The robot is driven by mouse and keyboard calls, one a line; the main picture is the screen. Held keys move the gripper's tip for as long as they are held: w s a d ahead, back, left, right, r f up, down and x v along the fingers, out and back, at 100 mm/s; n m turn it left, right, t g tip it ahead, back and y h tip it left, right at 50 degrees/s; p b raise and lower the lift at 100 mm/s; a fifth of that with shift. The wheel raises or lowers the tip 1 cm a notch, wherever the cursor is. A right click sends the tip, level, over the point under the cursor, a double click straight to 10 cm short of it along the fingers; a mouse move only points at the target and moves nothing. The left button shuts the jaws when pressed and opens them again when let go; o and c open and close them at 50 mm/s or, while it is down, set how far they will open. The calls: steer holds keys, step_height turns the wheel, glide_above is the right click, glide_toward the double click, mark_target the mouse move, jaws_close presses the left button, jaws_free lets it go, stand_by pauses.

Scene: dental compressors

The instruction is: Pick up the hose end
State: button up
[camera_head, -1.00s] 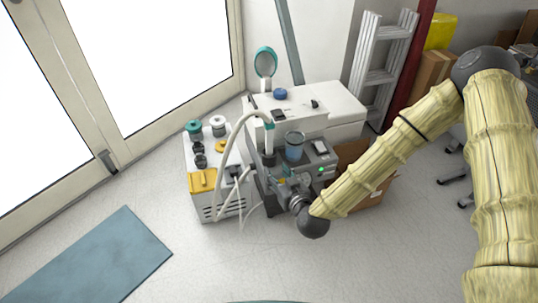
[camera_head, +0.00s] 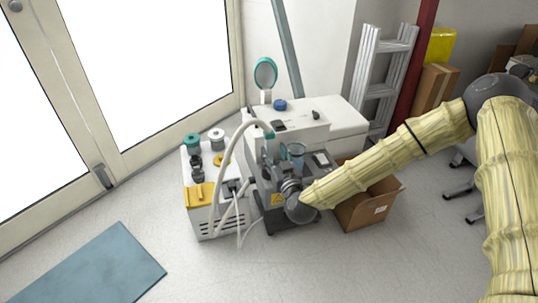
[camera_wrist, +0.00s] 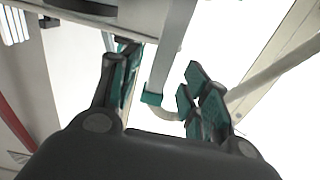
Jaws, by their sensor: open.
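The hose end (camera_head: 268,132) is a pale tube with a teal collar, at the top of a white hose arching over the compressors. In the wrist view, the hose end (camera_wrist: 170,50) stands between the two fingers, its teal collar (camera_wrist: 151,98) low between them and the hose curving off to the right. My gripper (camera_wrist: 155,75) is open, with teal pads on dark fingers. I see no clear contact between the pads and the tube. In the head view, my gripper (camera_head: 268,155) is just below the hose end, partly merged with the dark compressor behind it.
A white unit with a yellow latch (camera_head: 199,194) stands left of the dark compressor (camera_head: 282,216). A white cabinet (camera_head: 340,118) is behind, and a cardboard box (camera_head: 366,208) is at right. The floor (camera_head: 230,275) in front is clear beside a blue mat (camera_head: 95,268).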

mark_target(270, 147)
steer(key=shift+b+x, duration=0.95)
steer(key=shift+x, duration=1.5)
steer(key=shift+a+r, duration=0.1)
steer(key=shift+a, duration=0.05)
jaws_close()
